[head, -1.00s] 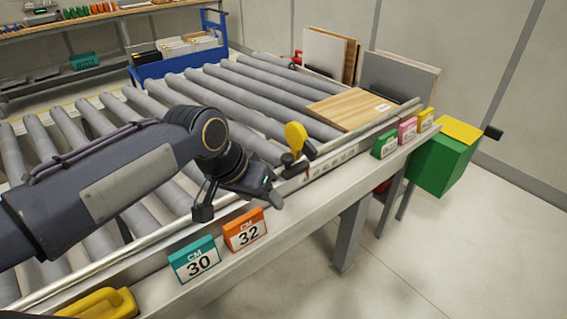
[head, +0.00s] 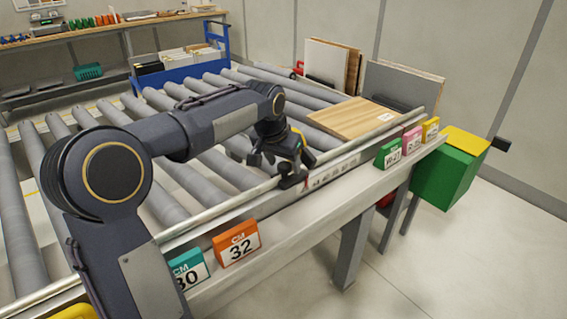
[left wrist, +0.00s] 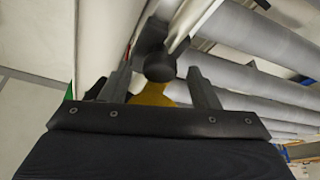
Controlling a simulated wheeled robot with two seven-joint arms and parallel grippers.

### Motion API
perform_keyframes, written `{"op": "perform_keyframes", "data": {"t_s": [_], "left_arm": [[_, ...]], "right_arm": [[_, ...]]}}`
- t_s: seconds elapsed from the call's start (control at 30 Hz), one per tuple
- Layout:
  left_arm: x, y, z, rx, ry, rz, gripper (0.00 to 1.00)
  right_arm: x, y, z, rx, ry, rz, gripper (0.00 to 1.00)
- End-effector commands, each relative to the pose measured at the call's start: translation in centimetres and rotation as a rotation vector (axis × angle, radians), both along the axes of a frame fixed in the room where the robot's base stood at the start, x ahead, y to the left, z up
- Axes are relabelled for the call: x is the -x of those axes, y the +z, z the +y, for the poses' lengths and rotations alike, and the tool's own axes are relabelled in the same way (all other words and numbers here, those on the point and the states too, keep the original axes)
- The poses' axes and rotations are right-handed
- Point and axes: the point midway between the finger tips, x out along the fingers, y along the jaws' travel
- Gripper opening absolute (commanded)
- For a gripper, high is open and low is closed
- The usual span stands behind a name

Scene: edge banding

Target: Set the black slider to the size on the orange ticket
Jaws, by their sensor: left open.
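The orange ticket (head: 236,243) reads "CM 32" and stands on the front rail. The black slider (head: 291,181) sits on the rail at the left end of a printed scale strip (head: 334,171). My left gripper (head: 282,160) is open, over the slider. In the left wrist view a round black knob (left wrist: 160,68) lies between the open fingers (left wrist: 162,78), with a yellow part (left wrist: 152,93) below it. I cannot tell whether the fingers touch the knob. The scale's marks are too small to read, and the gripper hides most of the yellow part in the head view. My right gripper is out of view.
A teal ticket (head: 189,271), partly hidden by my arm, stands left of the orange one. Green (head: 388,155), pink (head: 412,138) and yellow (head: 430,129) tickets stand farther right. A wooden board (head: 350,118) lies on the rollers. A green box (head: 447,174) is beyond the rail's end.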

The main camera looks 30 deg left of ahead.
Motion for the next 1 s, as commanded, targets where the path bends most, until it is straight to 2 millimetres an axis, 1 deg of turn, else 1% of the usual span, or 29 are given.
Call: {"op": "perform_keyframes", "data": {"t_s": [0.1,0.3,0.33,0.73,0.77,0.87,1.0], "left_arm": [[-0.17,-0.46,-0.01,0.0,0.0,0.0,0.55],[-0.18,-0.46,-0.02,0.0,0.0,0.0,0.55],[-0.18,-0.46,-0.02,0.0,0.0,0.0,0.54],[-0.17,-0.42,-0.02,0.0,0.001,-0.001,0.02],[-0.17,-0.42,-0.01,0.0,0.001,-0.001,0.0],[-0.2,-0.4,-0.03,0.0,0.001,-0.001,0.0],[-0.91,-0.18,-0.35,0.001,0.0,0.0,0.0]], "right_arm": [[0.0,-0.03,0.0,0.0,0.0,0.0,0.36],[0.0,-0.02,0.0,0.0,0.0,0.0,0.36],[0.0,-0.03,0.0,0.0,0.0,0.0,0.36],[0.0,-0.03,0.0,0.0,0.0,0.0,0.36],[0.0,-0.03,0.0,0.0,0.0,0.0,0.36],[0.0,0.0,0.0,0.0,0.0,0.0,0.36],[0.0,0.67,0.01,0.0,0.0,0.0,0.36]]}}
